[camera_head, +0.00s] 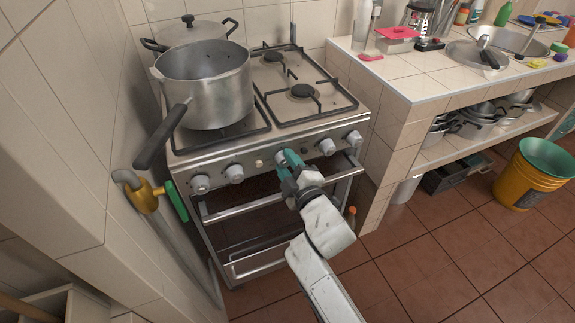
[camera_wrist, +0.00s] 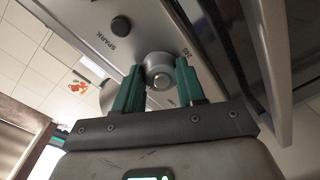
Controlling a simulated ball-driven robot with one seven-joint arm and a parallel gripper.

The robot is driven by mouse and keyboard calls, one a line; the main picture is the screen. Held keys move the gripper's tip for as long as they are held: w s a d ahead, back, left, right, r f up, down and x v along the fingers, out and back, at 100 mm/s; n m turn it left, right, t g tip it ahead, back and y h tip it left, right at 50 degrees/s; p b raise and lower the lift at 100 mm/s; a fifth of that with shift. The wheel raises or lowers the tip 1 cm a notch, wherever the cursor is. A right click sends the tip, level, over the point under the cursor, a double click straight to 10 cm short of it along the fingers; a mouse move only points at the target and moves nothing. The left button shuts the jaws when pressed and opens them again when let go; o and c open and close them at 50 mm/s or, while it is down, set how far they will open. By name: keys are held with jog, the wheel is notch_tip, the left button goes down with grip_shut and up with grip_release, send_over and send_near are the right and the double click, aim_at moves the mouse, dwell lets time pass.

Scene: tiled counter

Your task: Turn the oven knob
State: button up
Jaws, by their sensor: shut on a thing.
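The stove (camera_head: 225,148) has a front panel with a row of light grey knobs. My gripper (camera_head: 291,160), with teal fingers, is at the middle knob (camera_head: 280,156), which it partly hides in the head view. In the wrist view, one finger of my gripper (camera_wrist: 160,86) lies on each side of the round grey knob (camera_wrist: 157,61), shut on it. A black button (camera_wrist: 121,26) marked "SPARK" is beside that knob. The other knobs (camera_head: 234,173) are free of the gripper.
The oven door handle (camera_head: 290,195) runs below the knobs. A tiled counter (camera_head: 430,75) adjoins at right.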

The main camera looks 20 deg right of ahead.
jog(key=shift+d+f+m, duration=0.1)
jog(key=shift+m, duration=0.4)
jog(key=o, duration=1.1)
jog(key=s, duration=1)
jog(key=shift+s+d+r, duration=0.2)
jog(key=shift+s+r, duration=0.1)
jog(key=shift+s, duration=0.1)
